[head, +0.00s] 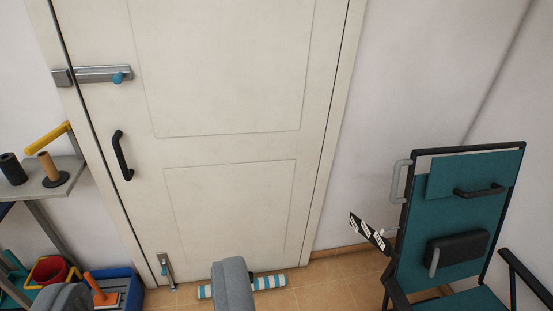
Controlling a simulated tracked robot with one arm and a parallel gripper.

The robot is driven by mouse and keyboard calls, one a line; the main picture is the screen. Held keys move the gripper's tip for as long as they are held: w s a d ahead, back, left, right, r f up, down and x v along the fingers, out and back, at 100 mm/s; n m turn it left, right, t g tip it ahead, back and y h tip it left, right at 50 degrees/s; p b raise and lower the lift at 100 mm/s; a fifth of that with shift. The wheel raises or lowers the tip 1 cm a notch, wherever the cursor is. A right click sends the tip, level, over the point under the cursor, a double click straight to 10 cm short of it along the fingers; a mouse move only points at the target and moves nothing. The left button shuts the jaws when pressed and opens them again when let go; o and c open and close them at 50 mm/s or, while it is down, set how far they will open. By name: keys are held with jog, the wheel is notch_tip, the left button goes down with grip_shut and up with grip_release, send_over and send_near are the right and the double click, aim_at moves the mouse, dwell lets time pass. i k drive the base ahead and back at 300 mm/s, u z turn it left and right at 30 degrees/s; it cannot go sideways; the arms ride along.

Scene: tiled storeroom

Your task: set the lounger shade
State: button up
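The lounger (405,255) stands at the right, with a teal back, black frame and black armrests. A teal flap (455,178) with a black bar handle (480,190) hangs over the upper back; it may be the shade, but I cannot tell for sure. A black headrest-like pad (458,248) sits below it. A grey handle (397,181) is on the frame's left side. A black plate with white marks (367,232) and a small pale knob stick out at the left. My gripper (150,290) is open and empty at the bottom left, its two grey fingers wide apart, away from the lounger.
A closed cream door (225,150) has a bolt with a blue knob (117,78) and a black handle (122,156). A striped roll (270,282) lies at its foot. A shelf (60,165) and blue bin (130,290) stand left. Tiled floor (335,290) is clear between door and lounger.

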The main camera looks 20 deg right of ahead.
aim_at(471, 175)
jog(key=z, duration=0.45)
jog(key=i, duration=1)
jog(key=z, duration=1.05)
jog(key=i, duration=0.55)
jog(key=z, duration=0.3)
jog(key=k, duration=0.9)
jog(key=z, duration=0.2)
jog(key=i, duration=0.9)
jog(key=u, duration=0.1)
